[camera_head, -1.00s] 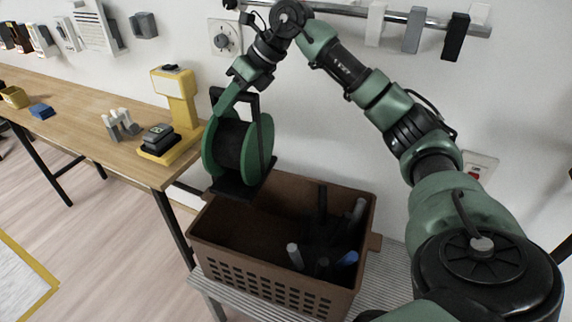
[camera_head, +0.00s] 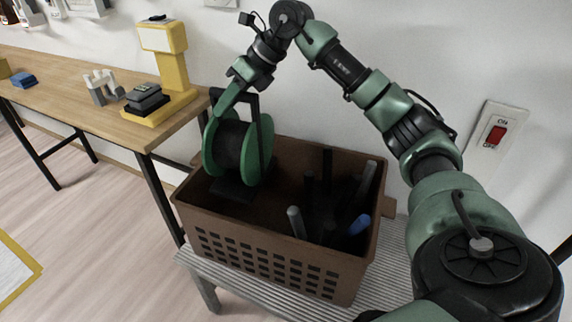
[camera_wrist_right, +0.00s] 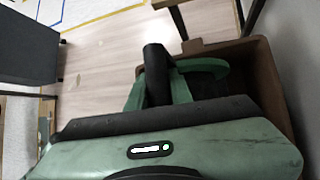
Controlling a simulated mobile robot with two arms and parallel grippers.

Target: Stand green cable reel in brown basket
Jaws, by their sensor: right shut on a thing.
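The green cable reel (camera_head: 222,146) has two green discs, a black core and a black frame with a flat foot. My right gripper (camera_head: 241,98) is shut on the top of its black frame. The reel is upright, at the left end of the brown basket (camera_head: 272,255), its lower part below the rim. I cannot tell if its foot touches the basket floor. In the right wrist view the reel (camera_wrist_right: 203,66) is partly hidden behind my gripper, with the basket wall (camera_wrist_right: 268,85) beyond it. My left gripper is not in view.
Several dark and grey rods and a blue-ended one (camera_head: 359,225) stand in the basket's right half. The basket rests on a grey ribbed stand (camera_head: 205,267). A wooden table (camera_head: 80,92) with a yellow device (camera_head: 172,68) is at left. A red switch (camera_head: 496,135) is on the wall.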

